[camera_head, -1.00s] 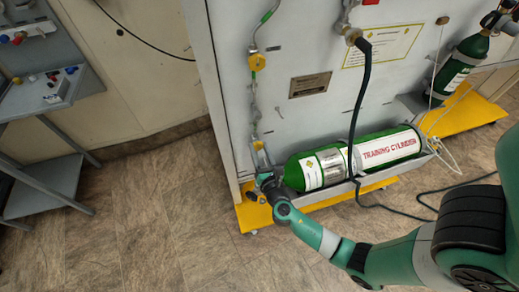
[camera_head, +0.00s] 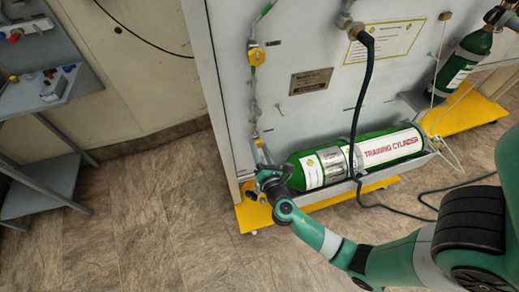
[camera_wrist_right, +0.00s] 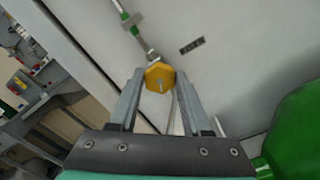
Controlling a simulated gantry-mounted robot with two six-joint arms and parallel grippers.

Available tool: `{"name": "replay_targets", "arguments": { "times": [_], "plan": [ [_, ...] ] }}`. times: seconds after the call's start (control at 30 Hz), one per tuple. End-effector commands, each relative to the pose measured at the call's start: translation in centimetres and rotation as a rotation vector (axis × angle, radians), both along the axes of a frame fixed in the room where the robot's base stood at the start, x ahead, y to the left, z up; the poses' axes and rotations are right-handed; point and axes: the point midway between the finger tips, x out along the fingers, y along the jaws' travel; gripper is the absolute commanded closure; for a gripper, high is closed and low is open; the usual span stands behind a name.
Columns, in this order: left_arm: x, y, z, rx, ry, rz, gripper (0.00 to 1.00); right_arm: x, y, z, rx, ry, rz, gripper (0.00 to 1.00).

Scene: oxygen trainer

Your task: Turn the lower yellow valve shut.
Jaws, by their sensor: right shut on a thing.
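The lower yellow valve (camera_wrist_right: 158,77) shows in the right wrist view as a hexagonal yellow handle with a bolt in its middle, on a thin pipe on the grey panel. My right gripper (camera_wrist_right: 159,84) is shut on it, with one finger on each side. In the head view my right gripper (camera_head: 262,151) reaches the lower pipe beside the green cylinder and mostly hides this valve. The upper yellow valve (camera_head: 256,56) is higher on the same pipe, clear of the gripper. My left gripper is not in view.
The green training cylinder (camera_head: 355,158) lies in a cradle just right of my gripper. A dark hose (camera_head: 361,110) hangs in front of it. A yellow base (camera_head: 255,217) runs below. A grey shelf (camera_head: 45,185) stands at the left, with open floor between.

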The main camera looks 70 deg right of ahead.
Motion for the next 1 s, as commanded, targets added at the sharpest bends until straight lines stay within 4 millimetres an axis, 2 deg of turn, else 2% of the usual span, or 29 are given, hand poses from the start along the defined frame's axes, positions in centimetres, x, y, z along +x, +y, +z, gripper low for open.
{"name": "replay_targets", "arguments": {
  "times": [0.4,0.93,0.97,1.0],
  "plan": [
    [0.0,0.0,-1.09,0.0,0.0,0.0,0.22,-0.04,-0.03,-0.08,0.134,-0.164,-0.001,1.0],
    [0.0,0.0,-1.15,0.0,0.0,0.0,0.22,-0.04,-0.04,-0.04,0.153,-0.185,-0.001,1.0],
    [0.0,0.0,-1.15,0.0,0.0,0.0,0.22,-0.04,-0.03,-0.04,0.153,-0.185,-0.001,0.46],
    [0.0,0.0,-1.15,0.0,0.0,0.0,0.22,-0.04,-0.04,-0.04,0.153,-0.185,-0.001,0.39]
  ]
}}
